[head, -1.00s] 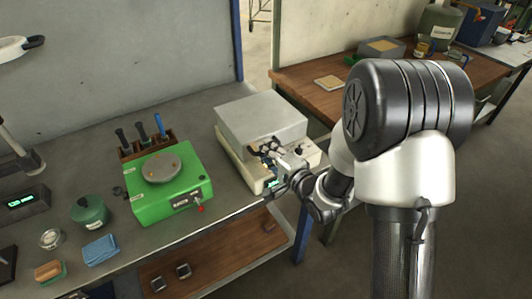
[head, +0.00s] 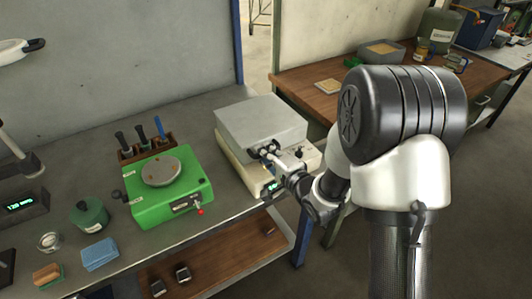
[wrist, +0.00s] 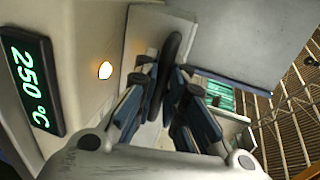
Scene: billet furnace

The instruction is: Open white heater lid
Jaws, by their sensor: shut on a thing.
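The white heater (head: 238,172) stands on the bench with a grey, box-shaped lid (head: 262,118) on top. The lid looks down or nearly so; I cannot tell if there is a small gap. My gripper (head: 266,151) is at the front of the lid. In the wrist view, my gripper (wrist: 168,100) is shut on the dark lid handle (wrist: 170,62), which passes between the fingers. The lid (wrist: 235,48) fills the upper right there. The heater's display (wrist: 32,80) reads 250 °C, with a lit orange lamp (wrist: 105,70) beside it.
A green hot plate device (head: 165,190) stands left of the heater, with a tool rack (head: 150,150) behind it. A green pot (head: 90,215) and blue cloth (head: 100,254) lie further left. A wooden bench (head: 310,95) is behind right.

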